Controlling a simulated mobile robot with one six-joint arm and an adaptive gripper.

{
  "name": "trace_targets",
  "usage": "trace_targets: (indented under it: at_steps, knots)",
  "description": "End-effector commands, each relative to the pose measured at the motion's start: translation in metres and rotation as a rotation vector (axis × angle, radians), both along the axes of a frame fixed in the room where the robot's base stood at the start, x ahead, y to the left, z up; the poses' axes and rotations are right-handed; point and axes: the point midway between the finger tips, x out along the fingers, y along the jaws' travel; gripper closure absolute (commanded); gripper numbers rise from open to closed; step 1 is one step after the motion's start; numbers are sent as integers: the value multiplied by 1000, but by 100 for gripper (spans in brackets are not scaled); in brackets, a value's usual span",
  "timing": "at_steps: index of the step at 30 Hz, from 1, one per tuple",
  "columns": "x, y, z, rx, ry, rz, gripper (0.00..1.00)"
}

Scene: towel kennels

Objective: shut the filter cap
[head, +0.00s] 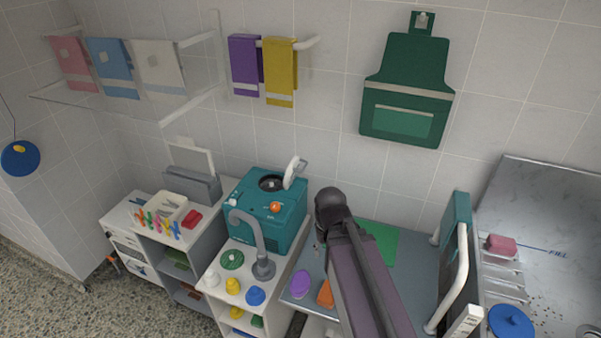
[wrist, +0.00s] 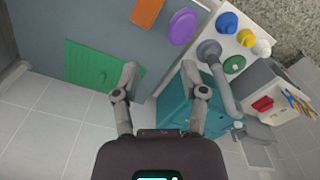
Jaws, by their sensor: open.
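The filter cap (head: 293,172) is a white round lid that stands tilted up at the back of a teal machine (head: 262,222), beside a dark round opening (head: 271,184) in its top. An orange knob (head: 275,207) sits in front of the opening. In the wrist view the teal machine (wrist: 176,118) lies partly behind my gripper's right finger, and I cannot make out the cap there. My gripper (wrist: 160,72) is open, with nothing between its fingers. In the head view my arm reaches up to the right of the machine, and its fingers are mostly hidden.
A grey tap (head: 262,240) curves up in front of the machine. Colored knobs and a green disc (head: 232,260) are on the white counter. A purple disc (head: 301,283), an orange block (head: 325,294) and a green mat (head: 378,243) lie on the grey top. Towels (head: 280,70) hang above.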

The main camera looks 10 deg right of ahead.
Motion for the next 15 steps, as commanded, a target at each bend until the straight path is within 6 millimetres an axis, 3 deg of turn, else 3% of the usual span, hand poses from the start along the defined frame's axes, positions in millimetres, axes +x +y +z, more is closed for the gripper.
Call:
trace_targets:
  at_steps: [1, 4, 15]
  knots:
    - [1, 1, -1, 4, -2, 0, 73]
    - [4, 3, -6, 25, -13, 0, 100]
    - [46, 35, -43, 269, -140, -15, 100]
